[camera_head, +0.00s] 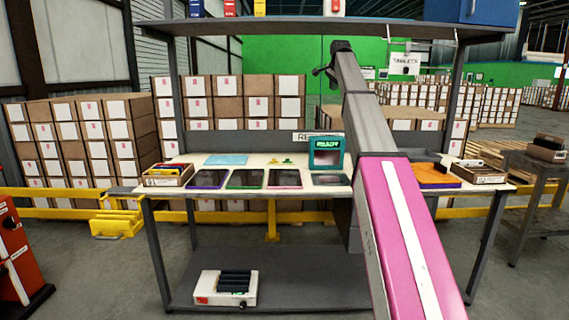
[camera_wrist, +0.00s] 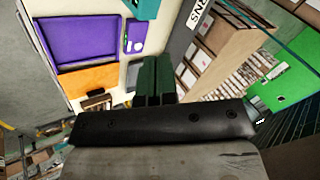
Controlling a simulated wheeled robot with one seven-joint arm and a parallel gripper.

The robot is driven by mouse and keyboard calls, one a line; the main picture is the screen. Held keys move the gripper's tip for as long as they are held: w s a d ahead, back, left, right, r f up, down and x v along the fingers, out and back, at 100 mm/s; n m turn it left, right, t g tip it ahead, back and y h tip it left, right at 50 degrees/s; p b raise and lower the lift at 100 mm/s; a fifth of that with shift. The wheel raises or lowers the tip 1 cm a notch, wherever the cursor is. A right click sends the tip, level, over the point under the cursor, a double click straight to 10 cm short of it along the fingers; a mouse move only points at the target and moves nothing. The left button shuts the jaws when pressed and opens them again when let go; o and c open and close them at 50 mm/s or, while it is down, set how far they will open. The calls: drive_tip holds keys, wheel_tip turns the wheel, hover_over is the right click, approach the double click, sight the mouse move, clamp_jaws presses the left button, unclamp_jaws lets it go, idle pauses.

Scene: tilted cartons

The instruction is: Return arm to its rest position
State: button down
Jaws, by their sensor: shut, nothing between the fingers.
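My arm rises from the bottom right of the head view, a pink and white link and then grey links. It passes in front of the workbench (camera_head: 215,160). Its dark end with my gripper (camera_head: 318,71) is raised above the bench top, below the upper shelf. In the wrist view my gripper (camera_wrist: 155,62) shows as two dark fingers side by side, shut, with nothing held. The fingers are clear of the bench surface, which shows beyond them in that view. In the head view the fingers are too small to make out in detail.
The upper shelf (camera_head: 270,28) is close above my arm's end. A teal box (camera_head: 326,168), several dark tablets and open cartons (camera_head: 167,175) stand on the bench. A purple tray (camera_wrist: 90,40) shows in the wrist view. Stacked boxes stand behind.

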drive_tip(key=s+f+n+g, duration=0.1)
drive_tip(key=s+f, duration=0.5)
drive_tip(key=f, duration=0.8)
drive_tip(key=s+a+f+n+g, duration=0.1)
drive_tip(key=s+f+n, duration=0.2)
drive_tip(key=f, duration=1.2)
drive_tip(key=s+a+f+n+g, duration=0.1)
drive_tip(key=s+f+n, duration=0.1)
drive_tip(key=s+f, duration=0.7)
wheel_tip(320, 180, down, 6)
drive_tip(key=shift+f, duration=0.1)
drive_tip(key=s+f+n+g, duration=0.1)
drive_tip(key=s+f+n, duration=0.2)
drive_tip(key=s+f, duration=0.9)
drive_tip(key=s+a+f+n+g, duration=0.1)
drive_tip(key=s+f+n+g, duration=0.1)
drive_tip(key=s+f, duration=1)
drive_tip(key=s+n, duration=0.1)
drive_tip(key=s, duration=0.5)
drive_tip(key=shift+s+g, duration=0.3)
drive_tip(key=shift+s, duration=0.1)
